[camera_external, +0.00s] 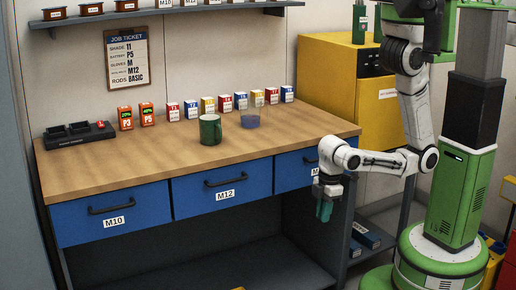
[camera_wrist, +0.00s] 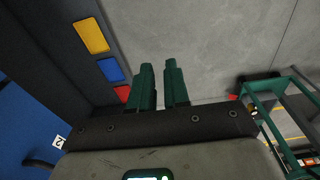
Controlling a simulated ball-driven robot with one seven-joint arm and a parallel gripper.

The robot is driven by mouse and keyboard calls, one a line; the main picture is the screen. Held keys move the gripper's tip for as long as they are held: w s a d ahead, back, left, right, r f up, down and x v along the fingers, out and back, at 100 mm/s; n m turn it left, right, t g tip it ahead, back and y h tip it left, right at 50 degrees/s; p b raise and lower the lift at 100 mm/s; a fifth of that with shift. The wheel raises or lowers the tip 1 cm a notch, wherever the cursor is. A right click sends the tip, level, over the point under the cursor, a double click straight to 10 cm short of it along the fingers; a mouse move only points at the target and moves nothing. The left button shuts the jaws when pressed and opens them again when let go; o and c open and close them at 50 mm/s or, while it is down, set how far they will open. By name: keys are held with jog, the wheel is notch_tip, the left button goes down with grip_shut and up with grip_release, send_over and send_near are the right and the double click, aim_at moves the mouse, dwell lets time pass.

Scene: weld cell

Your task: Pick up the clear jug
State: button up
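The clear jug (camera_external: 250,121) stands on the wooden bench top, right of a dark green mug (camera_external: 210,130). It is see-through with a bluish lower part, and its outline is faint. My gripper (camera_external: 323,211) hangs pointing down in front of the bench's right end, below the bench top and well away from the jug. In the wrist view my gripper (camera_wrist: 161,75) has its two green fingers apart, with bare floor showing between them, and holds nothing. The jug is not in the wrist view.
Several small labelled boxes (camera_external: 207,104) line the back of the bench (camera_external: 120,170). A black charger tray (camera_external: 80,134) and two orange battery packs (camera_external: 125,118) are at the left. Blue drawers (camera_external: 222,188) sit under the top. A yellow cabinet (camera_external: 345,80) stands behind right.

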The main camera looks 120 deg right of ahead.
jog(key=o, duration=0.7)
jog(key=shift+c, duration=0.2)
